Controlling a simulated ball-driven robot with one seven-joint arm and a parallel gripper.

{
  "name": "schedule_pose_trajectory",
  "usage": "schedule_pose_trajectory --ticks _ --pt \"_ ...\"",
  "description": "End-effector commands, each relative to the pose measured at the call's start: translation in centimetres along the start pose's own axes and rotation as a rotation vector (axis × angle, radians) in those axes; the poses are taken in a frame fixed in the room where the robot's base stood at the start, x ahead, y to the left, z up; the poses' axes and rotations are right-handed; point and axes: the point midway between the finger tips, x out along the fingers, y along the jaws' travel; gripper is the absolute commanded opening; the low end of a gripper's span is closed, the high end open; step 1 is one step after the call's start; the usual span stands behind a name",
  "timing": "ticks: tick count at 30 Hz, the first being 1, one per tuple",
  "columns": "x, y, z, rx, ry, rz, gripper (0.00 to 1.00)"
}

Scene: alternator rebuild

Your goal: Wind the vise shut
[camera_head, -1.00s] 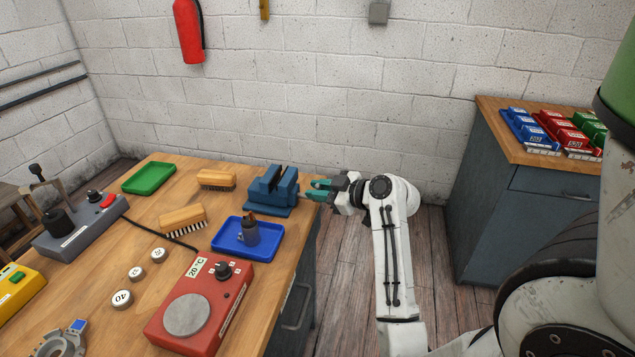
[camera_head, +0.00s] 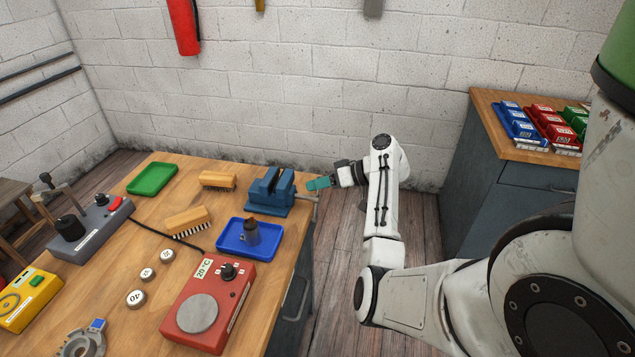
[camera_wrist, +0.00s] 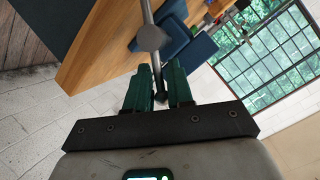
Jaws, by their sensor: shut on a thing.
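The blue vise (camera_head: 271,192) stands at the right back edge of the workbench, with a gap between its jaws. My gripper (camera_head: 316,184) is at the vise's right side, just past the bench edge. In the wrist view my gripper's teal fingers (camera_wrist: 160,92) are closed around the end of the vise's metal handle bar (camera_wrist: 155,68). The bar runs through a round grey screw head (camera_wrist: 151,39). The blue vise body (camera_wrist: 190,47) shows behind it, partly hidden.
A blue tray (camera_head: 226,246) with a small dark part (camera_head: 251,232) sits in front of the vise. A brush (camera_head: 217,180) lies to its left. A red heater box (camera_head: 208,305) stands nearer. A grey cabinet with coloured bins (camera_head: 521,125) stands at the right.

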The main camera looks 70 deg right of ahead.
Motion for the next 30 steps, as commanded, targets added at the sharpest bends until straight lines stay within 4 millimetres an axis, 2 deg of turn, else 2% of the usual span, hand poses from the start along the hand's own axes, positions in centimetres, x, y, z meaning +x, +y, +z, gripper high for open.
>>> schedule_pose_trajectory --ticks 1,9,30 --pt "-0.1 0.2 -0.5 0.039 -0.002 -0.017 0.00" --pt "0.3 1.4 -0.3 0.270 -0.051 -0.114 0.00" --pt "1.4 3.7 1.3 0.861 -0.178 -0.359 0.00"
